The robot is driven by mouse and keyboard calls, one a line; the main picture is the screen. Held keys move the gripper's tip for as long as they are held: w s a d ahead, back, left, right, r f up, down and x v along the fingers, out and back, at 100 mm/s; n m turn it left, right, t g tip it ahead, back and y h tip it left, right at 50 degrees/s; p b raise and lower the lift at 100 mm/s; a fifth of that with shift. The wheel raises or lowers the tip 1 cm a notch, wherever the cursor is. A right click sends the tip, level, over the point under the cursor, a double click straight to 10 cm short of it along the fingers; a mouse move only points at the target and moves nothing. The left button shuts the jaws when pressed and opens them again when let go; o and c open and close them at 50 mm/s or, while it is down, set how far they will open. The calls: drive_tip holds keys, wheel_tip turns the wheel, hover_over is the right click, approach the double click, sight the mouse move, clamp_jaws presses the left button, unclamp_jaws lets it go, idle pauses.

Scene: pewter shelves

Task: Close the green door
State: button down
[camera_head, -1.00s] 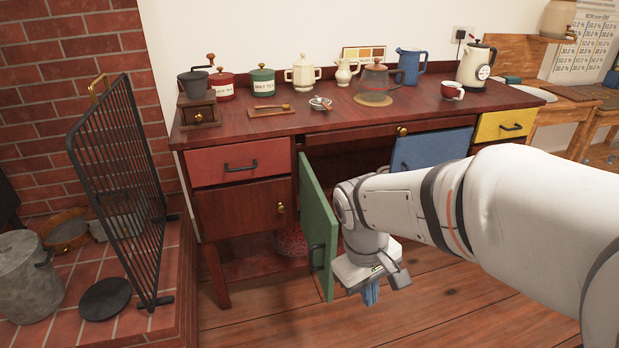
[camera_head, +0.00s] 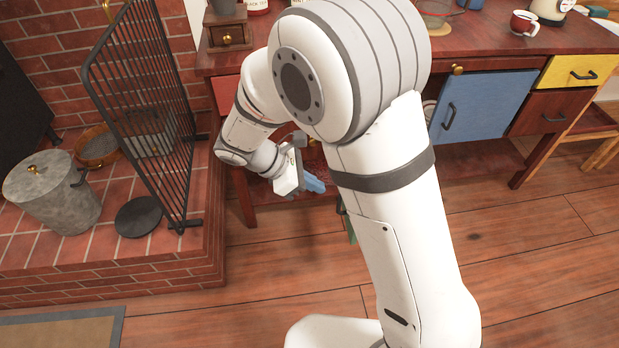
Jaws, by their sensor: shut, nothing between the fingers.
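The green door (camera_head: 350,233) is almost wholly hidden behind my arm. Only a thin green strip of it shows under the forearm, with a bit of dark handle beside it. How far it stands open cannot be told from this view. My gripper (camera_head: 314,185) has blue fingertips and is shut and empty. It is low in front of the desk's left part, to the left of the visible green strip. A gap shows between the fingertips and my arm link, but contact with the door cannot be judged.
The wooden desk (camera_head: 480,52) stands behind my arm, with a blue door (camera_head: 483,106) and a yellow drawer (camera_head: 577,72) at right. A black fire screen (camera_head: 150,110) and a metal bin (camera_head: 52,190) stand on the brick hearth at left. The floor at right is clear.

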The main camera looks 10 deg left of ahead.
drive_tip(key=w+d+f+b, duration=0.1)
drive_tip(key=d+f, duration=0.2)
drive_tip(key=d, duration=0.4)
drive_tip(key=shift+w+d+f+b, duration=0.3)
drive_tip(key=shift+w+d+f, duration=0.05)
drive_tip(key=shift+w+f, duration=0.05)
